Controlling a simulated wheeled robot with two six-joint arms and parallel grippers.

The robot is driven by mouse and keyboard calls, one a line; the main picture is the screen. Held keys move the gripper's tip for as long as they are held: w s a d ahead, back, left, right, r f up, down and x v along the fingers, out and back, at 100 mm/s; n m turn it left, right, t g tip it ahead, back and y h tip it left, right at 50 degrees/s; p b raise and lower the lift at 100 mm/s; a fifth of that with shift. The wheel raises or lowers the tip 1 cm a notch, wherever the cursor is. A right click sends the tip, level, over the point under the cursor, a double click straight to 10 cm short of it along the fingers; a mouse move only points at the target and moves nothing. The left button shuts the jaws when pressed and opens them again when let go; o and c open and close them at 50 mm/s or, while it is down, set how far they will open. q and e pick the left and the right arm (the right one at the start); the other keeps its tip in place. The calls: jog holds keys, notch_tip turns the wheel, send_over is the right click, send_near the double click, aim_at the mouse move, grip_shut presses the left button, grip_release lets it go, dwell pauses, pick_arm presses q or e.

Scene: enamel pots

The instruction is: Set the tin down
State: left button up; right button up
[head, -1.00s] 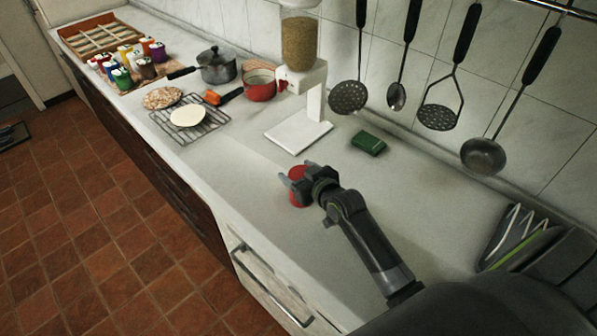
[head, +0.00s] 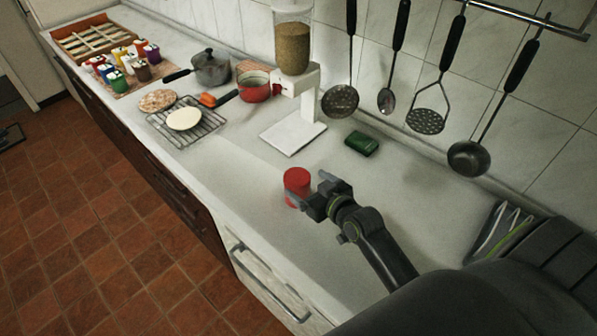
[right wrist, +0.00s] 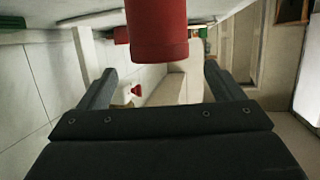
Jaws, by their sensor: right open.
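The red tin (head: 297,184) stands upright on the white counter (head: 225,182). It also shows at the top middle of the right wrist view (right wrist: 156,30), beyond the finger ends. My right gripper (head: 307,191) is open and empty, just to the right of the tin in the head view. From the head view I cannot tell whether a finger still touches the tin. My left gripper is not in view.
A white dispenser (head: 293,136) stands behind the tin, with a green packet (head: 361,143) to its right. A wire rack (head: 187,124), a red pan (head: 254,86) and a grey pot (head: 212,68) are farther left. Several utensils hang on the wall.

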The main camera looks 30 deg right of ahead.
jog(key=v, duration=0.4)
jog(key=shift+s+p, duration=0.25)
jog(key=shift+p, duration=0.15)
